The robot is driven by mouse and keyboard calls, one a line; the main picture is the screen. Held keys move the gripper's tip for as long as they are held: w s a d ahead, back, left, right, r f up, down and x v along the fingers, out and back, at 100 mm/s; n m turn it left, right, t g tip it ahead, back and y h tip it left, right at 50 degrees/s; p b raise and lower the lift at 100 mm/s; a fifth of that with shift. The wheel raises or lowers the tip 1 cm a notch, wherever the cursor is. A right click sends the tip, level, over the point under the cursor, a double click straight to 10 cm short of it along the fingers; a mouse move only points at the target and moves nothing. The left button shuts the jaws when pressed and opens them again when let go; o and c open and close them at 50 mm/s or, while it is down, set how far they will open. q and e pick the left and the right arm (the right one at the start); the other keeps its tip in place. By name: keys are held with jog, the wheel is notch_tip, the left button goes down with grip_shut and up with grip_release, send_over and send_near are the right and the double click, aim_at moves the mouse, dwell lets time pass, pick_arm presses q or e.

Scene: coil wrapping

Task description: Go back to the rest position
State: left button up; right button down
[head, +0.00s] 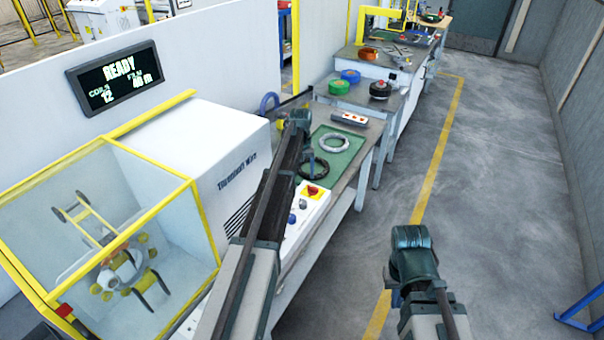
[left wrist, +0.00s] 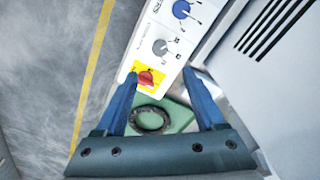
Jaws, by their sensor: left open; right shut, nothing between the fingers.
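My left gripper (left wrist: 160,73) is open and empty in the left wrist view, its two blue fingers apart above the control panel (left wrist: 160,50) with a red knob (left wrist: 146,78). In the head view my left arm reaches forward over the workbench (head: 362,172); its fingertips are not clearly seen there. My right gripper (head: 396,297) is at the lower right of the head view, over the floor beside the bench; only a bit of blue finger shows, and it holds nothing.
The wrapping machine (head: 205,150) stands close on the left. More tables with spools (head: 380,90) stand beyond.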

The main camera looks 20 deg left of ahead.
pick_arm(q)
jog(key=s+d+m, duration=0.4)
jog(key=s+d, duration=1.2)
jog(key=d, duration=0.2)
jog(key=s+d+m+b, duration=0.1)
jog(key=s+d, duration=0.3)
jog(key=s, duration=0.5)
jog(key=s+d+f+m+y, duration=0.1)
jog(key=s+d+m, duration=0.3)
jog(key=s, duration=0.6)
jog(key=shift+s+d+f+b, duration=0.15)
jog(key=shift+d+f+b, duration=0.2)
jog(key=shift+d, duration=0.15)
